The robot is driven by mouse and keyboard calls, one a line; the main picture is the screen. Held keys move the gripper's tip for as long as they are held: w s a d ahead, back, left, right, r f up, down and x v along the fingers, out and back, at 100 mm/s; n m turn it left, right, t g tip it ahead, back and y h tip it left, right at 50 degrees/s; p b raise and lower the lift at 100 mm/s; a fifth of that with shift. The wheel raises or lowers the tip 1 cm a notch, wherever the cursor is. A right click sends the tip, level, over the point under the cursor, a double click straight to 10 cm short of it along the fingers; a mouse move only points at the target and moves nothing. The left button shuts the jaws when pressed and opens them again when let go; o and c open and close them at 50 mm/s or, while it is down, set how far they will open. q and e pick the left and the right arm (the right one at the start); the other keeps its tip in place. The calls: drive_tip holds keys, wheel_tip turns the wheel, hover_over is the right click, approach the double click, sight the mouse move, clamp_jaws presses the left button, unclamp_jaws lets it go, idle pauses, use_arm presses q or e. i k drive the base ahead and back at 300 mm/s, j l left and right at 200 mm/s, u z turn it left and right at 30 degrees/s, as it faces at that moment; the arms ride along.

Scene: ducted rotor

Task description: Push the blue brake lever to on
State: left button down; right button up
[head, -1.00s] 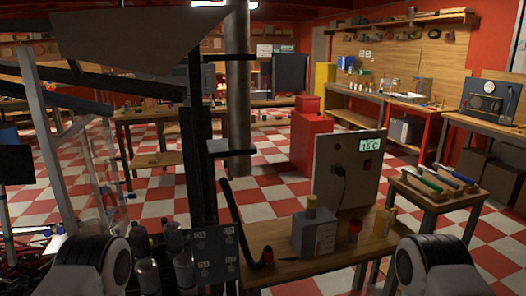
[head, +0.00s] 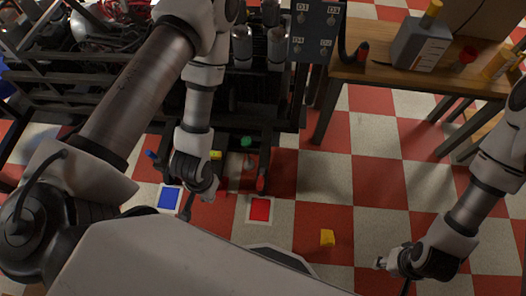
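A small blue-tipped lever (head: 151,154), which looks like the blue brake lever, sticks out at the lower front of the dark metal frame in the head view. My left gripper (head: 188,207) hangs pointing down, to the right of and nearer than that lever, apart from it in the picture. Its fingers are small and dark, so I cannot tell whether they are open. My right gripper (head: 388,274) is low at the right over the checkered floor, its fingertips spread and empty. The lever's base is hard to make out behind my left arm.
Beside the blue lever are a yellow piece (head: 215,155), a green knob (head: 246,141) and a red-tipped lever (head: 262,183). Blue (head: 170,198) and red (head: 260,209) squares mark the floor. A yellow block (head: 327,238) lies there. A wooden table (head: 400,78) stands right.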

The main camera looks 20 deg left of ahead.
sight(152, 156)
drive_tip(key=u, duration=2)
